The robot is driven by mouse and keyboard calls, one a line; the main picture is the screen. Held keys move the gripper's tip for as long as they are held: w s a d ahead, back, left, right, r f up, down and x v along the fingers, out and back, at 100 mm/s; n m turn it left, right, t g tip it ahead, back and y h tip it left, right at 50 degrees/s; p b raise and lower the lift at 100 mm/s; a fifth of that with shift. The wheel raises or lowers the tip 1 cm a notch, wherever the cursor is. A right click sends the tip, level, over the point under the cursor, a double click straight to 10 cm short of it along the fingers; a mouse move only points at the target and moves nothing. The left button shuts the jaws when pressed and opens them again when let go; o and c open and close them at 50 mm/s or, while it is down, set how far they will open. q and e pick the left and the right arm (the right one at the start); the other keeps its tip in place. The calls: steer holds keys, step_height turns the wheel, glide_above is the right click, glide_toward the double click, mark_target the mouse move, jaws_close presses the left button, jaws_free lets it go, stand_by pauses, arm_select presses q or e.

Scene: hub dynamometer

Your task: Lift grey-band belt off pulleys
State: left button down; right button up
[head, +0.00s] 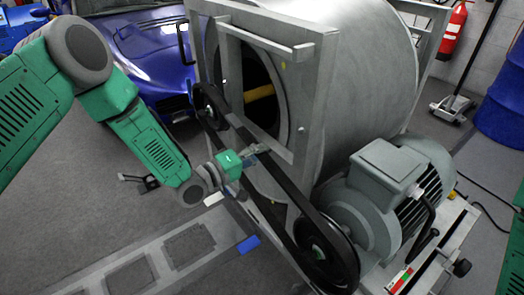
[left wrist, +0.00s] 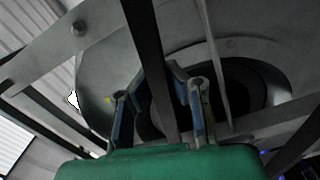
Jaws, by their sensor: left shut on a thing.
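The black belt (head: 285,185) runs in a slanting loop from the upper small pulley (head: 208,103) to the lower pulley (head: 320,250) on the motor side. It is still around both. I cannot make out its grey band. My left gripper (head: 256,150) reaches in from the left and is shut on the belt's upper run, between the two pulleys. In the left wrist view the belt (left wrist: 146,35) passes between the two blue-grey fingers (left wrist: 163,75). My right gripper is not in view.
A grey metal frame (head: 310,110) and large drum (head: 370,60) stand right behind the belt. The grey motor (head: 385,185) sits at the right. A blue car (head: 150,45) is at the back. Open floor (head: 90,185) lies to the left.

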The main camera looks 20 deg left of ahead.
arm_select(q)
steer(key=shift+s+a, duration=0.1)
steer(key=shift+s, duration=0.05)
steer(key=shift+s+a+p, duration=0.3)
steer(key=shift+s, duration=0.1)
steer(key=shift+s+a, duration=0.3)
steer(key=shift+s, duration=0.1)
stand_by(0.5)
steer(key=shift+s+a+p, duration=0.35)
steer(key=shift+s, duration=0.15)
steer(key=p+v, duration=0.3)
steer(key=v, duration=0.7)
steer(key=shift+r, duration=0.3)
stand_by(0.6)
